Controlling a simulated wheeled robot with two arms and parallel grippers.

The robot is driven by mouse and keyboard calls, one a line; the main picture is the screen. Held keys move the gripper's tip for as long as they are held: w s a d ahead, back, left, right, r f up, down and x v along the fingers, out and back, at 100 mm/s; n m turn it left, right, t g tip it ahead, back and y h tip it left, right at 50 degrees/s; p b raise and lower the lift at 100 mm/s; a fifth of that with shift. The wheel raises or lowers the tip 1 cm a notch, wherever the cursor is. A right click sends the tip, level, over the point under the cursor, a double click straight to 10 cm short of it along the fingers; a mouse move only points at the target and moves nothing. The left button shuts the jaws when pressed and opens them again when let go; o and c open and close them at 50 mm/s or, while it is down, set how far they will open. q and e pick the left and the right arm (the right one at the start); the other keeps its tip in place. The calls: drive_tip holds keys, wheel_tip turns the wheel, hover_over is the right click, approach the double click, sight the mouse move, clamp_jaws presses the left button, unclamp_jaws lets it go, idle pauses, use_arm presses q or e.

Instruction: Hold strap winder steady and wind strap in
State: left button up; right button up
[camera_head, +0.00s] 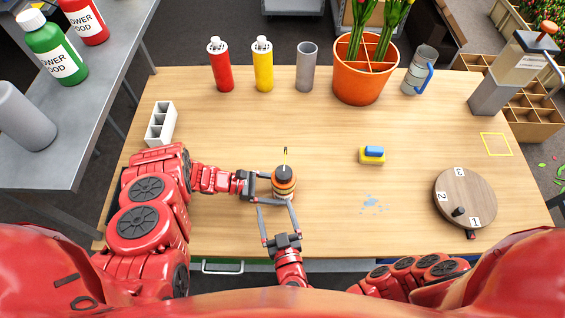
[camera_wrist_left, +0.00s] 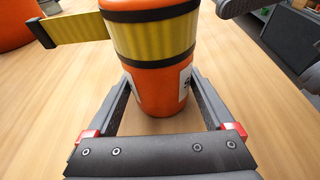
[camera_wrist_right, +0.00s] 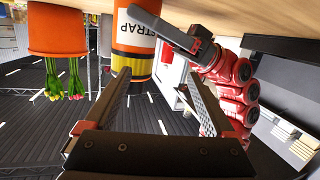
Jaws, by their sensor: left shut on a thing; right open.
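The strap winder (camera_head: 284,184) is an orange cylinder with a yellow band and a dark top, standing on the wooden table in front of me. A short yellow strap end with a black tip (camera_wrist_left: 42,32) sticks out of its side in the left wrist view. My left gripper (camera_head: 262,186) is shut on the winder's body from the left. My right gripper (camera_head: 278,212) is open, with its fingers apart on the near side of the winder. In the right wrist view the winder (camera_wrist_right: 134,45) shows a white STRAP label, and the right fingers are around or just short of it; I cannot tell which.
A yellow sponge with a blue top (camera_head: 373,155) and a blue spill (camera_head: 372,203) lie to the right. A numbered round wooden turntable (camera_head: 464,197) is farther right. Bottles, a grey cup (camera_head: 306,67) and an orange tulip pot (camera_head: 364,80) stand along the back.

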sight(283, 166)
drive_tip(key=d+r+m+t+h, duration=0.1)
drive_tip(key=r, duration=0.1)
drive_tip(key=w+d+r+m+t, duration=0.1)
drive_tip(key=d+r, duration=0.1)
drive_tip(key=shift+w+d+r+h, duration=0.15)
drive_tip(key=shift+h, duration=0.25)
drive_tip(key=w, duration=0.3)
drive_tip(key=w+a, duration=0.1)
drive_tip(key=w, duration=0.7)
drive_tip(key=shift+w+a, duration=0.2)
drive_tip(key=c, duration=1.4)
drive_tip(key=shift+m, duration=0.3)
drive_tip(key=shift+h, duration=0.3)
